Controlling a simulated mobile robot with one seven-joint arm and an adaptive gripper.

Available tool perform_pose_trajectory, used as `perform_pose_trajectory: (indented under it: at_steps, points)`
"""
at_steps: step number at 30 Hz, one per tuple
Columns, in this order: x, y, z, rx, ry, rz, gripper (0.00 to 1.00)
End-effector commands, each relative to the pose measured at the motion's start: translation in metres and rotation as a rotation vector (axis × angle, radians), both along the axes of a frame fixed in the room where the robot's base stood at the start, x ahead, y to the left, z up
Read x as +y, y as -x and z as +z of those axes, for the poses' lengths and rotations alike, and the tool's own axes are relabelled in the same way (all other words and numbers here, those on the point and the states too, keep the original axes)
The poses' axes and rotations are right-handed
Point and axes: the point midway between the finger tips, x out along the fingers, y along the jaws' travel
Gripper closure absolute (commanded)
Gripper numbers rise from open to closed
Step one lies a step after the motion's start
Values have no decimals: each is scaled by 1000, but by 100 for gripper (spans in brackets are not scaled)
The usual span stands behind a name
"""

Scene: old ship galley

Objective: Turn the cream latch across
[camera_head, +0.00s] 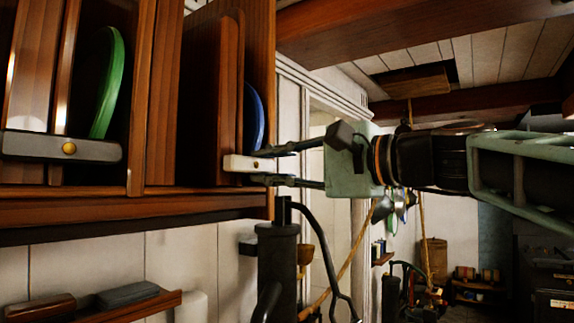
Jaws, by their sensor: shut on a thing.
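The cream latch (240,163) is a short pale bar with a small brass pivot, lying level across the lower front of the right plate rack compartment. My gripper (264,166) reaches in from the right with its two dark fingers level, one above and one below the latch's right end. It is shut on that end. A blue plate (255,115) stands on edge behind the latch, mostly hidden by a wooden divider.
A black pump-like fitting (279,262) stands just below my gripper. A lower shelf (150,304) holds two blocks. A ceiling beam runs above.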

Motion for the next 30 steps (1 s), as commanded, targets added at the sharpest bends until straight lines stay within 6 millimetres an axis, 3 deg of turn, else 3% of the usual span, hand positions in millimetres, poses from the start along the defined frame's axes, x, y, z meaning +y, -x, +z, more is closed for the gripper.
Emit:
perform_pose_trajectory:
  at_steps: [7, 8, 12, 23, 30]
  points:
    - [0, 0, -1, 4, 0, 1, 100]
    - [0, 0, -1, 4, 0, 1, 81]
    - [0, 0, -1, 4, 0, 1, 65]
    - [-5, 2, 0, 1, -1, 0, 65]
    - [-42, 23, 1, -1, -3, -3, 65]
